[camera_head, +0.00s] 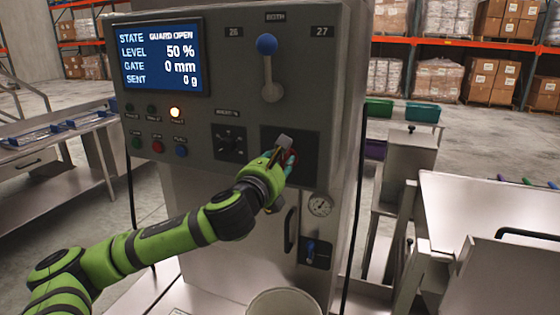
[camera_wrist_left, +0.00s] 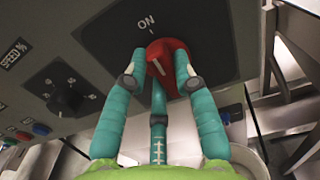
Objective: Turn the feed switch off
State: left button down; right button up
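The feed switch appears to be the red knob (camera_wrist_left: 168,56) on a dark plate, with the word ON and a tick above it in the left wrist view. A white line on the knob slants up toward that tick. In the head view the red knob (camera_head: 292,157) shows partly, behind my left gripper (camera_head: 287,152). In the left wrist view the teal fingers of my left gripper (camera_wrist_left: 158,72) reach either side of the knob, with a third finger below. I cannot tell whether they press on it. My right gripper is not in view.
Left of the switch is a black speed dial (camera_head: 230,143). Above is a blue-knobbed lever (camera_head: 267,45); below are a gauge (camera_head: 320,206), a door handle (camera_head: 290,229) and a small blue switch (camera_head: 310,250). The screen (camera_head: 160,57) reads GUARD OPEN. A white bucket (camera_head: 285,303) stands below.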

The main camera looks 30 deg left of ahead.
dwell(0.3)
pick_arm(q)
jog(key=shift+n, duration=0.3)
jog(key=n, duration=1.1)
jog(key=f+n, duration=0.1)
jog(key=n, duration=0.5)
jog(key=shift+n, duration=0.4)
jog(key=c, duration=1)
grip_release()
